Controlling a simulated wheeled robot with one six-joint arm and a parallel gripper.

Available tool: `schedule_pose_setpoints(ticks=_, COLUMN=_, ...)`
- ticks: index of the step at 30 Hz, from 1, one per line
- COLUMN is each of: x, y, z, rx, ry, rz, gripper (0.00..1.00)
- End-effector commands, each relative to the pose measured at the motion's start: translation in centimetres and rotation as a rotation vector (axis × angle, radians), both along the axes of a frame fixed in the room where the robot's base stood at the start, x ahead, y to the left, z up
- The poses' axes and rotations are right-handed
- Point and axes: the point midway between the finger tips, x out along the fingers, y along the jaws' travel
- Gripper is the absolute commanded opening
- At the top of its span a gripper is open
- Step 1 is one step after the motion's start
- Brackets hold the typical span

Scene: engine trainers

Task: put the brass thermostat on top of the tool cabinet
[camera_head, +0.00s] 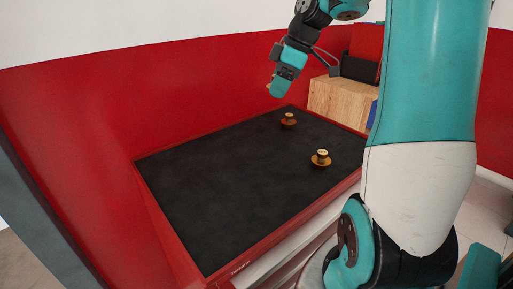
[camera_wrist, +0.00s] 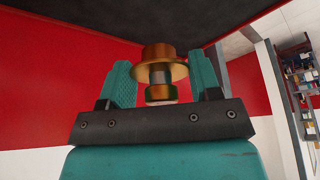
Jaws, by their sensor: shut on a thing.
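My gripper (camera_wrist: 162,82) is shut on a brass thermostat (camera_wrist: 160,70), a round brass-coloured part with a wide flange and a narrower end, held between the teal fingers. In the head view my gripper (camera_head: 272,90) is over the far left edge of the tool cabinet (camera_head: 215,190), and only a small tan bit of the held part shows at its tip. The cabinet has a black top with a red rim. Its dark surface also appears at the top of the wrist view (camera_wrist: 165,18).
Two similar flanged parts stand on the cabinet top: a darker copper-coloured one (camera_head: 289,120) near the far edge and a golden one (camera_head: 321,159) near the right edge. The left and front of the top are clear. A wooden box (camera_head: 335,100) stands beyond; a red wall runs behind.

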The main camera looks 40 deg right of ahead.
Motion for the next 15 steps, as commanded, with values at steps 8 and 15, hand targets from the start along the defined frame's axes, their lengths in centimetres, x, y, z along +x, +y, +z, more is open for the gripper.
schedule_pose_setpoints(ticks=8, x=-0.3, y=-0.3, z=-6.1, rx=0.007, ry=0.007, rz=-0.008, gripper=0.34)
schedule_pose_setpoints(ticks=15, x=-0.3, y=-0.3, z=-12.6, rx=0.006, ry=0.006, rz=-0.007, gripper=0.34)
